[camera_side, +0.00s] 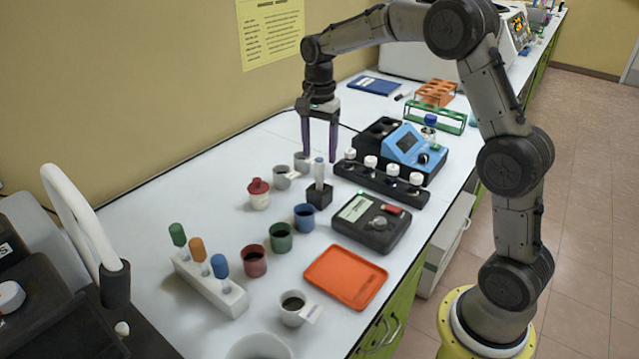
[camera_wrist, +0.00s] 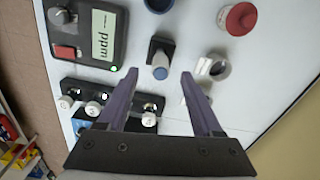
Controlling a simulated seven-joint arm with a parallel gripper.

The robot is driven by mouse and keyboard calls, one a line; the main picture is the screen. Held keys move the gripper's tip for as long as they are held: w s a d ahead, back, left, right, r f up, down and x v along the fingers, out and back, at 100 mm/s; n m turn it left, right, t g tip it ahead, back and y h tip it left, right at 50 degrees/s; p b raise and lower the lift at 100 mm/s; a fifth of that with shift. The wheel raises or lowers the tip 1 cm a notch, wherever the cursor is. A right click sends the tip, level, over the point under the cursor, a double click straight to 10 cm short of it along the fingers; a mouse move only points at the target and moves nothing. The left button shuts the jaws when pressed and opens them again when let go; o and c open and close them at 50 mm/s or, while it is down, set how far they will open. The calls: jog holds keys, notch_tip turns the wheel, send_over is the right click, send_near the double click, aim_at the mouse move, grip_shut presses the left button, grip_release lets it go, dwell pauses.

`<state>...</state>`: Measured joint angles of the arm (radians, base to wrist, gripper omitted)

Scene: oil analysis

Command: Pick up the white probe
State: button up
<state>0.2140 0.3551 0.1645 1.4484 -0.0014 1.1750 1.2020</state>
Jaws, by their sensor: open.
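The white probe (camera_side: 319,172) stands upright in a small black holder (camera_side: 318,195) in the middle of the bench; its top is grey-blue. In the wrist view, the probe's round top (camera_wrist: 160,66) shows above the dark holder (camera_wrist: 157,45), near the line between the fingertips. My gripper (camera_side: 319,154) points down with its two purple fingers apart and nothing between them. In the side view, the fingertips are just above and behind the probe. In the wrist view, my gripper (camera_wrist: 159,73) is open, with a finger on either side of the probe top.
A black rack (camera_side: 382,184) with several white-capped vials stands close on the right. White cups (camera_side: 282,177) and a red-lidded jar (camera_side: 258,194) stand on the left. Coloured cups (camera_side: 280,237), a black ppm meter (camera_side: 369,221) and an orange tray (camera_side: 346,278) lie nearer the camera.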

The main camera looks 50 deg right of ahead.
aim_at(319, 160)
jog(key=shift+d+f, duration=0.1)
jog(key=shift+f, duration=2.3)
grip_shut()
